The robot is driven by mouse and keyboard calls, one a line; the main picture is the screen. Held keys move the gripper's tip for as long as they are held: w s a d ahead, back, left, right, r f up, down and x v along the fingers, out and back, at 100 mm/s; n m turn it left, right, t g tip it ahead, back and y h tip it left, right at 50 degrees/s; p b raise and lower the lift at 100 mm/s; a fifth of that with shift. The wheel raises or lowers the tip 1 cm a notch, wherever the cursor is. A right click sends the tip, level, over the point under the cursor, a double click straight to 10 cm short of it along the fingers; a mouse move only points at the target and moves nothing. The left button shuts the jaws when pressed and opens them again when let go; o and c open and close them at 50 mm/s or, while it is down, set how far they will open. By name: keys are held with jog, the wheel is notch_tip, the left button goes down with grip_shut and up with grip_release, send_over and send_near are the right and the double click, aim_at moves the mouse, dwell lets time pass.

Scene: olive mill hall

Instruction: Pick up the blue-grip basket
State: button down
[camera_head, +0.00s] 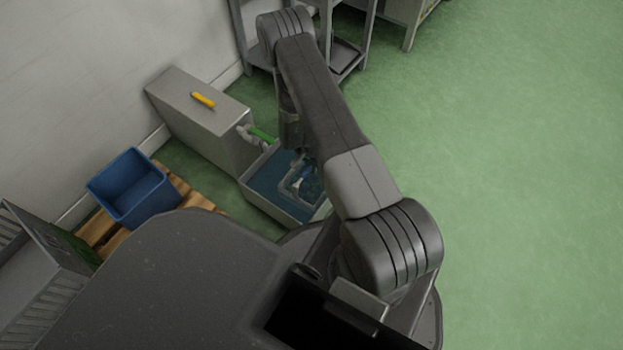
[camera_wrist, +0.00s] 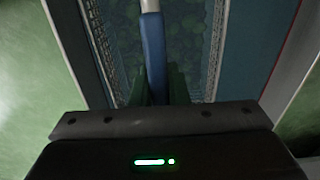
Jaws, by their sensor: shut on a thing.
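The blue-grip basket has mesh side walls (camera_wrist: 104,50) and dark green contents at its bottom in the wrist view. Its handle runs up the picture, with a blue grip (camera_wrist: 154,48) and a pale bar beyond it. My gripper (camera_wrist: 158,85) is shut on the blue grip, one dark green finger on each side. In the head view the basket (camera_head: 291,194) is inside a pale-rimmed basin (camera_head: 262,206) of blue water. My arm hides part of the basket and most of the gripper there. I cannot tell whether the basket touches the basin floor.
A grey cabinet (camera_head: 205,125) with a yellow object (camera_head: 203,100) on top stands beside the basin, near a tap with a green lever (camera_head: 262,135). A blue bin (camera_head: 134,187) is on a wooden pallet (camera_head: 101,233) at left. Green floor (camera_head: 510,170) at right is clear.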

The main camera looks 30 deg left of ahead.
jog(key=shift+r, duration=0.1)
notch_tip(320, 180, up, 10)
jog(key=p, duration=0.3)
notch_tip(320, 180, up, 8)
jog(key=p, duration=0.3)
jog(key=shift+p, duration=0.4)
